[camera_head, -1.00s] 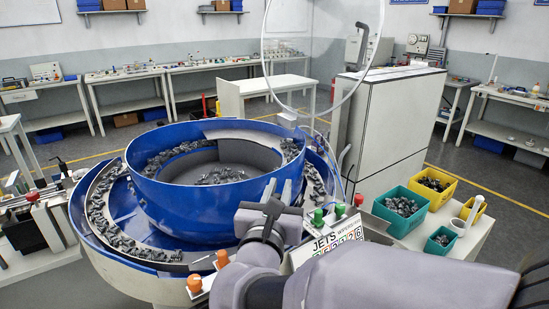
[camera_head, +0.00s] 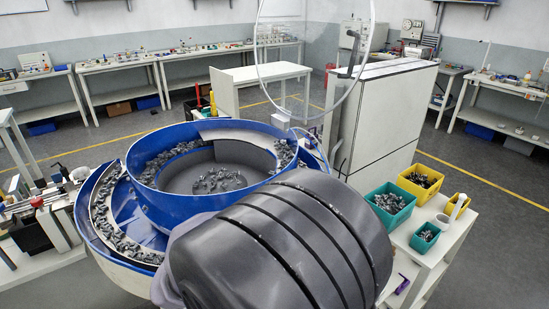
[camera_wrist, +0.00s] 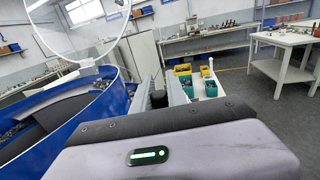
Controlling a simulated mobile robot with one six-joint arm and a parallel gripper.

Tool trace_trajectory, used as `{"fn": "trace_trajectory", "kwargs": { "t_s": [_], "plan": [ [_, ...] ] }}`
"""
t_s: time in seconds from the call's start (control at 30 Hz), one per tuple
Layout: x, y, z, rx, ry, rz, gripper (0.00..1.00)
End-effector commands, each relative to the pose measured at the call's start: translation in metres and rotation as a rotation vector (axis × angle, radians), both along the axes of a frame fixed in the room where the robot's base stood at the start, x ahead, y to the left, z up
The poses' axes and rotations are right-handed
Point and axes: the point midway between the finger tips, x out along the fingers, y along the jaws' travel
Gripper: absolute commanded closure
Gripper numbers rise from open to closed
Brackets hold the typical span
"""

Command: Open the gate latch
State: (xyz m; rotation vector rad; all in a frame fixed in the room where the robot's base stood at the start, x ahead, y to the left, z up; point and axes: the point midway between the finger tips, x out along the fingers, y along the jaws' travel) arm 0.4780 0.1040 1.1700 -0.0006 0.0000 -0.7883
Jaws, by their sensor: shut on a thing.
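My gripper (camera_wrist: 162,88) shows in the wrist view as two upright grey fingers at the middle, close to the right side of the blue bowl. It is shut on a small black knob-like piece (camera_wrist: 158,99) low between the fingers. I cannot tell for sure whether this piece is the gate latch. In the head view my large dark arm link covers the front right of the bowl, so the gripper and any gate or latch there are hidden. The blue feeder bowl (camera_head: 160,197) stands with dark connectors inside and along its outer track.
A tall grey cabinet (camera_head: 385,120) stands right behind the bowl. Teal bins (camera_head: 390,204) and a yellow bin (camera_head: 420,182) hold parts on a white cart at right. A clear hoop (camera_head: 262,75) rises above the bowl.

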Motion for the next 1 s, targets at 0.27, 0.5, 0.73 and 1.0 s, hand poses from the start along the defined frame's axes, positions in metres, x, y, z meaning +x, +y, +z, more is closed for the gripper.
{"fn": "trace_trajectory", "kwargs": {
  "t_s": [0.27,0.5,0.73,1.0],
  "plan": [
    [-0.016,-0.003,0.013,-0.003,0.003,-0.262,1.0],
    [-0.03,-0.003,0.012,-0.002,0.001,-0.484,1.0],
    [-0.041,0.0,0.008,0.001,-0.001,-0.666,1.0],
    [-0.049,0.003,0.005,0.001,0.0,-0.809,1.0]
  ]
}}
